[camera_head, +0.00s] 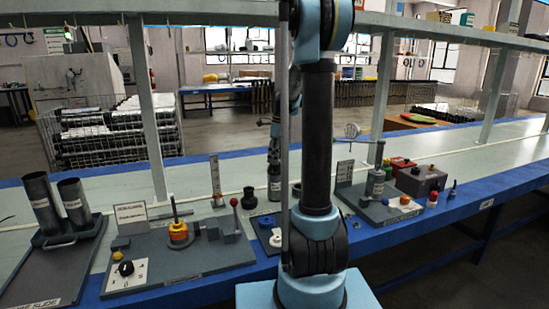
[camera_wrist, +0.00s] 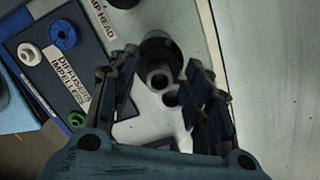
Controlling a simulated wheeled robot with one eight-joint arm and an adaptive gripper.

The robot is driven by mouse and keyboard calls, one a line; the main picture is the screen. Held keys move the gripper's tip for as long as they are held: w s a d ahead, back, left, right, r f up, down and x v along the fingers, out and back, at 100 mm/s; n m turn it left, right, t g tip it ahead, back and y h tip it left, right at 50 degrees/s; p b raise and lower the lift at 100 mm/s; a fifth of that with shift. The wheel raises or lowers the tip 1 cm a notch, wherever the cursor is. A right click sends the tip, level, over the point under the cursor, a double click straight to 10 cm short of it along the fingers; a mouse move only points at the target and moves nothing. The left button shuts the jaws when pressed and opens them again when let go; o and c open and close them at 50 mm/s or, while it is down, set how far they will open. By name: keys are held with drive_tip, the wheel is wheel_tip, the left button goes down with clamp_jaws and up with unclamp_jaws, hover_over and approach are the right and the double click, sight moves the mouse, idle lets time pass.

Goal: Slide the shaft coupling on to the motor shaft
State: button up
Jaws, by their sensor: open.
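A dark stepped round part with a bore (camera_wrist: 158,78), which looks like the shaft coupling, is between my gripper's fingers in the wrist view. A smaller dark ring (camera_wrist: 171,98) shows just beside it. My gripper (camera_wrist: 160,66) is open, with one finger on each side of the part; I cannot tell whether they touch it. In the head view my column hides much of the gripper (camera_head: 275,150). A grey upright cylinder with a thin rod on top (camera_head: 376,181) stands on the right station; I cannot tell whether this is the motor and its shaft.
A dark tray (camera_wrist: 30,45) holds a blue wheel (camera_wrist: 62,33) and a white wheel (camera_wrist: 29,54). The left station has a yellow part (camera_head: 178,232) and a red-knobbed lever (camera_head: 235,203). Two grey tubes (camera_head: 40,195) stand far left. A red-and-grey box (camera_head: 421,180) stands at right.

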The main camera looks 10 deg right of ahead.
wheel_tip(320, 180, up, 12)
drive_tip(key=d, duration=0.1)
drive_tip(key=shift+s+d, duration=0.15)
drive_tip(key=shift+s, duration=0.05)
idle(0.3)
drive_tip(key=shift+f, duration=0.1)
idle(0.6)
drive_tip(key=s+a+f+n, duration=0.1)
drive_tip(key=s+f+n, duration=0.2)
drive_tip(key=s+n, duration=0.55)
drive_tip(key=s+f+n, duration=0.2)
drive_tip(key=s+n, duration=0.1)
drive_tip(key=s, duration=1)
drive_tip(key=s+f+n+t+h, duration=0.1)
drive_tip(key=s+f+n, duration=1)
drive_tip(key=s+f, duration=0.3)
drive_tip(key=shift+s+a+f+t, duration=0.15)
drive_tip(key=shift+s+f+t, duration=0.2)
drive_tip(key=shift+s, duration=0.6)
